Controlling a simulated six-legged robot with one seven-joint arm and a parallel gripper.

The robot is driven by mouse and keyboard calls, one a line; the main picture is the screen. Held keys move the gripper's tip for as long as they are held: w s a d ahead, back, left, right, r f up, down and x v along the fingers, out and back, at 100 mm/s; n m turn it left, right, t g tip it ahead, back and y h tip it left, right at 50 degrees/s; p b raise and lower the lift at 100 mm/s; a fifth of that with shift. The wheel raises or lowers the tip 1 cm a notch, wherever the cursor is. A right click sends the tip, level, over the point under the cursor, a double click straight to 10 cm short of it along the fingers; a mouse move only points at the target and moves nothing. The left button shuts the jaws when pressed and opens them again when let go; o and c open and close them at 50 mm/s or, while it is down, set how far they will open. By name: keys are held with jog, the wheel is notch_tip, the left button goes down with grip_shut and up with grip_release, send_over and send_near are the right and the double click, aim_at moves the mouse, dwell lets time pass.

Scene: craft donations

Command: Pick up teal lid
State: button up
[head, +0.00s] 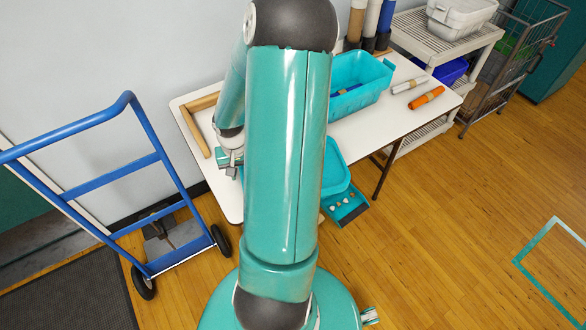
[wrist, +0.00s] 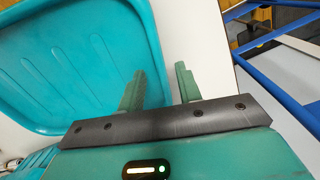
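The teal lid (head: 335,168) lies at the near edge of the white table, partly hidden behind my arm in the head view. In the wrist view the lid (wrist: 80,55) fills the upper left, a shallow ribbed sheet with a raised rim. My gripper (wrist: 159,70) is open with two green fingers apart. Its left finger overlaps the lid's rim in the picture; its right finger is over white tabletop. I cannot tell its height above the lid. In the head view my gripper (head: 229,168) is left of the arm, over the table's left part.
A teal bin (head: 358,88) stands at the table's back. A white roll (head: 409,84) and an orange roll (head: 427,98) lie right of it. A wooden frame piece (head: 193,122) is at the left edge. A blue hand truck (head: 100,180) stands left of the table (head: 365,124).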

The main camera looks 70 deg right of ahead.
jog(key=shift+f, duration=0.7)
grip_shut()
jog(key=shift+w, duration=0.1)
